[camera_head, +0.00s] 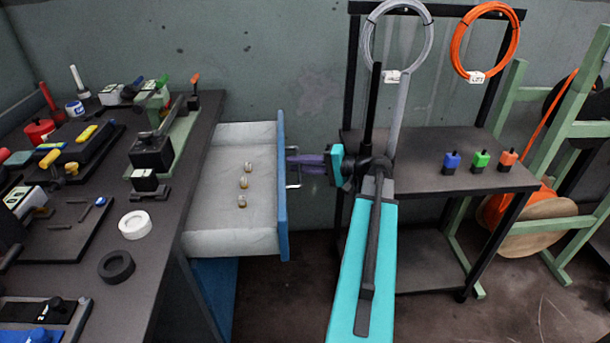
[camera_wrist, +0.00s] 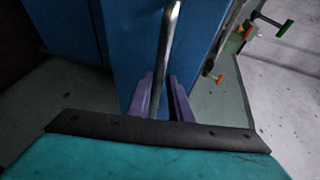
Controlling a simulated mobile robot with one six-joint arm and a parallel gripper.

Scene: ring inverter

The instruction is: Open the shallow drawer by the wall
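The drawer (camera_head: 232,246) by the wall is pulled far out of the dark bench, with a pale grey inside and a blue front (camera_head: 283,215). Three small brass-coloured pieces (camera_head: 243,183) lie in it. A metal bar handle (camera_head: 297,182) stands out from the front. My gripper (camera_head: 292,160), with purple fingers, is at this handle. In the wrist view, the handle bar (camera_wrist: 168,45) runs between the fingers (camera_wrist: 161,82), which look shut on it near their tips. Small gaps farther back are hard to judge.
The bench (camera_head: 175,235) at the left holds tools, a white ring (camera_head: 134,225) and a black ring (camera_head: 116,266). A dark shelf rack (camera_head: 425,178) at the right bears blue, green and orange blocks, with cable coils above. Bare floor shows below the drawer.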

